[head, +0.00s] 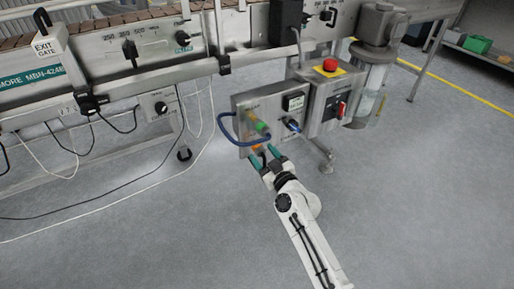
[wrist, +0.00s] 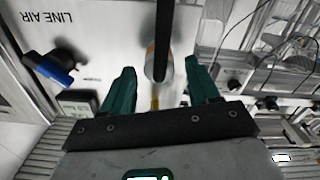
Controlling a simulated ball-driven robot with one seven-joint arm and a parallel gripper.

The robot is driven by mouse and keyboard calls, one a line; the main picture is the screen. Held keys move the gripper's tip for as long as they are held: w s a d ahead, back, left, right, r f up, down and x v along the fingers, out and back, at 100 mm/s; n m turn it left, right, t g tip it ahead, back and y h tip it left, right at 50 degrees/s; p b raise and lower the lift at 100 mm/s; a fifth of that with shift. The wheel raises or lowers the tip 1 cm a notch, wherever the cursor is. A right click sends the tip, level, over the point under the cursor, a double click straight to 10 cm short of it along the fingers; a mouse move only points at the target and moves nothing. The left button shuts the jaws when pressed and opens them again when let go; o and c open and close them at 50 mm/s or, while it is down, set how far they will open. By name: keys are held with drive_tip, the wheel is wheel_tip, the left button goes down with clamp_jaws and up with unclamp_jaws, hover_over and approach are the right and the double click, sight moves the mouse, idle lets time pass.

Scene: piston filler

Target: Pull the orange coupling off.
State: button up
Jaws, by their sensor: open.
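The orange coupling (head: 257,149) is low on the front of a grey panel box in the head view, below a green fitting (head: 261,128). My gripper (head: 261,155) is at the panel's lower edge, its two teal fingers pointing at the orange coupling. In the wrist view my gripper (wrist: 162,78) is open. A pale fitting with an orange band, apparently the coupling (wrist: 150,58), shows between the fingers and apart from both. A dark hose in front hides part of it.
A blue hose (head: 226,132) loops at the panel's left side. A blue-handled valve (wrist: 52,68) sits beside the LINE AIR label in the wrist view. A red emergency button (head: 330,65) is on the box to the right. The floor around my arm is clear.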

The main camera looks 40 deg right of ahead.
sight(262, 153)
drive_tip(key=shift+x, duration=2.1)
clamp_jaws()
